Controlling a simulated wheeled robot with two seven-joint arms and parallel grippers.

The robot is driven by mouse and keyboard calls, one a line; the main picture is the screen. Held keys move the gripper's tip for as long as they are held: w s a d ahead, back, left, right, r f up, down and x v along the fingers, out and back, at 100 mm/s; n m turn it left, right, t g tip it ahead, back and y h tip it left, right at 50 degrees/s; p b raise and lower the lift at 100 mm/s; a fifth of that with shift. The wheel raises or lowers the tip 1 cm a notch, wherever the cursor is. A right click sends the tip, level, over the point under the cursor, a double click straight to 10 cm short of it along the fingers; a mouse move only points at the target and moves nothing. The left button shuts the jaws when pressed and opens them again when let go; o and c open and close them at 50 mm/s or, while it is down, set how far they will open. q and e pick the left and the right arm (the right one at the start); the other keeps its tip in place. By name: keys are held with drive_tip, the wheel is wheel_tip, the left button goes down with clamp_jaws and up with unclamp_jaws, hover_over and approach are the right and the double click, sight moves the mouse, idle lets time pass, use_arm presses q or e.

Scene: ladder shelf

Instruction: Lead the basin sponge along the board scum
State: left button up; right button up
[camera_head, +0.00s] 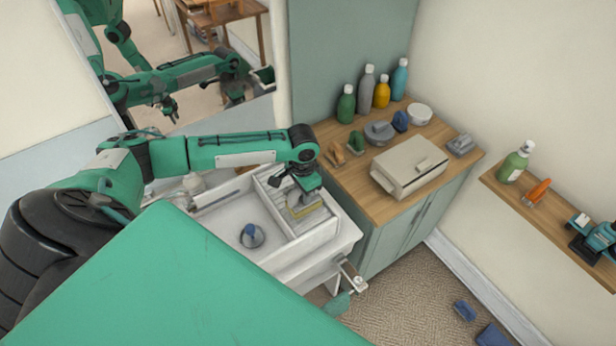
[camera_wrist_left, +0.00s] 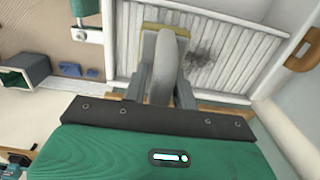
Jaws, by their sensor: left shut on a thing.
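The basin sponge (camera_head: 304,210), yellowish, is under my left gripper (camera_head: 304,192), which is shut on it. It sits over the white ribbed drainboard (camera_head: 277,205) at the right side of the white basin. In the left wrist view, the gripper's grey fingers (camera_wrist_left: 164,68) reach over the ribbed board (camera_wrist_left: 235,45), and a yellowish edge of the sponge (camera_wrist_left: 166,27) shows beyond them. The board scum (camera_wrist_left: 202,59) is a dark grey smudge just right of the fingers. Contact between sponge and board is hard to tell. My right gripper is not seen.
A blue-and-grey item (camera_head: 252,236) lies in the basin. Right of it, a wooden-topped cabinet (camera_head: 340,178) holds a beige box (camera_head: 409,165), several bottles and small items. A green cloth (camera_head: 337,304) hangs at the basin's front. A mirror (camera_head: 190,30) stands behind.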

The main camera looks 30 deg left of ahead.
sight(308, 206)
use_arm(q)
drive_tip(key=w+a, duration=0.1)
drive_tip(key=a, duration=0.2)
drive_tip(key=w+a, duration=0.2)
drive_tip(key=a, duration=0.2)
drive_tip(key=w+a, duration=0.1)
drive_tip(key=a, duration=0.3)
drive_tip(key=shift+w, duration=0.25)
drive_tip(key=shift+f, duration=0.85)
drive_tip(key=shift+f, duration=0.2)
drive_tip(key=shift+d, duration=0.15)
drive_tip(key=shift+s+d, duration=0.95)
drive_tip(key=shift+d, duration=1.25)
drive_tip(key=shift+s+d, duration=0.95)
drive_tip(key=shift+d, duration=1.25)
drive_tip(key=shift+s+d, duration=0.95)
drive_tip(key=shift+d, duration=1.25)
drive_tip(key=shift+r, duration=1.1)
